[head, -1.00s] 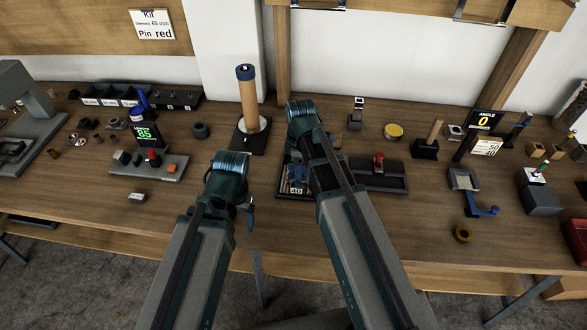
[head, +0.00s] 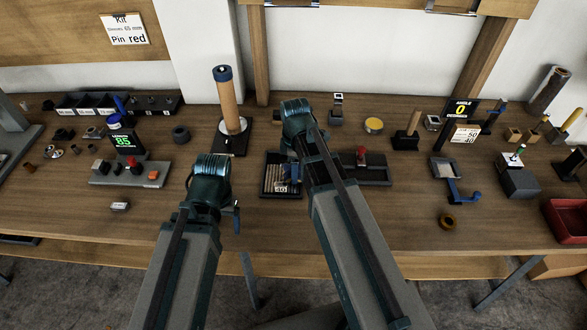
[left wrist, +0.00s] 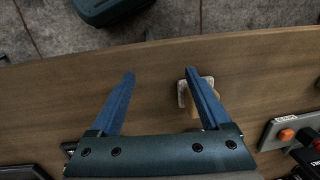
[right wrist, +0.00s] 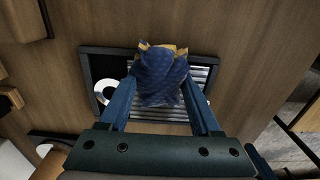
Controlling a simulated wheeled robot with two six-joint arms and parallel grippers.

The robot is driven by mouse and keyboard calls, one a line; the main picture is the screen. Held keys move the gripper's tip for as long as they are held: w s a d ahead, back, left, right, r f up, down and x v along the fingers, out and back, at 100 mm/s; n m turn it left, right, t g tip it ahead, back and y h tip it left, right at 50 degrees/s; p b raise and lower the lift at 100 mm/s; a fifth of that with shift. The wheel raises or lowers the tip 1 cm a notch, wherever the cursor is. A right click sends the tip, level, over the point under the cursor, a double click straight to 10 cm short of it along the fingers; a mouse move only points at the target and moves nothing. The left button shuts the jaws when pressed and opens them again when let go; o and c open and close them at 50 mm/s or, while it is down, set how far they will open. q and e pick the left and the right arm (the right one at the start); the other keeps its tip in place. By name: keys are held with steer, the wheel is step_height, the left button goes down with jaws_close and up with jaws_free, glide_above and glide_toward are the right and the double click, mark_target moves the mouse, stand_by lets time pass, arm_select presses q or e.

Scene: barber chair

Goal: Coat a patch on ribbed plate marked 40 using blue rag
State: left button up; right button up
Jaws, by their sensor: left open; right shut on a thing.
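The ribbed plate marked 40 (head: 270,178) lies in a dark tray left of my right gripper's arm. Its silvery ribs also show in the right wrist view (right wrist: 200,76), partly covered. My right gripper (head: 293,172) is shut on the bunched blue rag (right wrist: 160,72), over the plate. The rag looks dark blue with yellowish edges; whether it touches the ribs is unclear. My left gripper (left wrist: 160,75) is open and empty over the front of the table, left of the tray.
In the right wrist view, a white round thing with a dark centre (right wrist: 105,88) sits beside the plate. The table front is mostly clear.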

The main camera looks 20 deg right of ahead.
mark_target(270, 175)
steer(key=shift+a, duration=0.15)
steer(key=shift+w+a, duration=0.3)
steer(key=shift+a, duration=0.55)
steer(key=shift+w+a, duration=0.3)
steer(key=shift+a, duration=0.55)
steer(key=shift+a, duration=0.15)
steer(key=shift+w+a, duration=0.3)
steer(key=shift+a, duration=0.5)
steer(key=shift+w+a, duration=0.3)
steer(key=shift+a, duration=0.5)
arm_select(q)
steer(key=shift+r, duration=0.15)
arm_select(e)
steer(key=shift+r, duration=0.1)
arm_select(q)
step_height(270, 175, up, 6)
steer(key=p, duration=0.6)
arm_select(e)
step_height(270, 175, up, 6)
steer(key=shift+f, duration=0.1)
